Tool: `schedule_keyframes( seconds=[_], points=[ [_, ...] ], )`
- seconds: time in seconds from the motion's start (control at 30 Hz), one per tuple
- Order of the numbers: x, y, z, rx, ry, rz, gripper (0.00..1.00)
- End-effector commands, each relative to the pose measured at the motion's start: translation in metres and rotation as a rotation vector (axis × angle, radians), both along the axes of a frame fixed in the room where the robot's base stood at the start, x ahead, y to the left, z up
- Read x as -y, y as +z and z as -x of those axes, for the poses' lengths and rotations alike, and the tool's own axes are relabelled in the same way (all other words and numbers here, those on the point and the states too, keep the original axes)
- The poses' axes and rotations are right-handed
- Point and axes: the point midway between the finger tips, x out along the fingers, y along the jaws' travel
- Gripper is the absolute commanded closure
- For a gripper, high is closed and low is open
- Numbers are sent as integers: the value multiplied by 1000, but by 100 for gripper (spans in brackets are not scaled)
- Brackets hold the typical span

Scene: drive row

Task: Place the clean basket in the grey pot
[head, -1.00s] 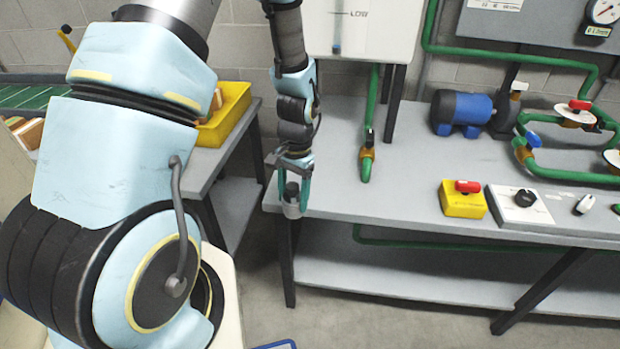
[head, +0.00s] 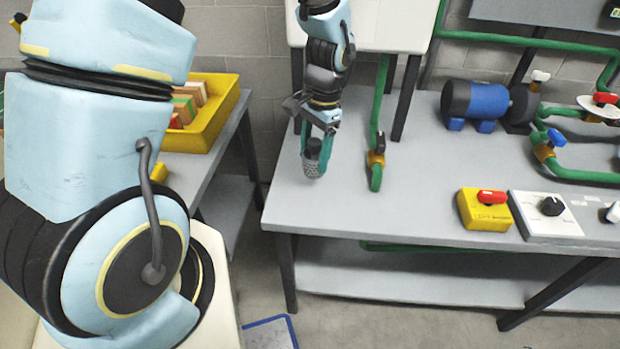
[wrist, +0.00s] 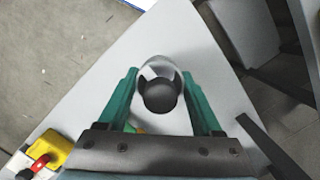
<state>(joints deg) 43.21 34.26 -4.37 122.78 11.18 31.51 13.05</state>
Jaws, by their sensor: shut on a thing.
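The basket (head: 312,168) is a small grey mesh cup with a dark top. My gripper (head: 319,142) has green fingers and is shut on the basket, holding it over the left part of the grey bench. Whether the basket's bottom touches the bench I cannot tell. In the wrist view the basket (wrist: 160,72) shows as a pale ring with a dark round knob between my gripper's two fingers (wrist: 160,78). I can make out no grey pot in these frames.
A green pipe with a brass valve (head: 376,158) comes down just right of my gripper. A blue pump (head: 478,100), a yellow switch box (head: 484,210) and a white dial box (head: 548,214) stand further right. A yellow tray (head: 222,118) is at left. The bench's front middle is clear.

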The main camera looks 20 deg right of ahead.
Motion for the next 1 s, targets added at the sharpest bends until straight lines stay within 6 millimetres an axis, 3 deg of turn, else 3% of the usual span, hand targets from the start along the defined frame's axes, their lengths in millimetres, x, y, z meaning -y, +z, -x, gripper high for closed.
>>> schedule_keyframes(
  seconds=[0.2,0.7,1.0],
  points=[
    [-1,-36,1,-4,0,-4,94],
    [-1,-90,1,-2,0,-2,94],
    [0,-95,0,0,1,-1,94]
  ],
)
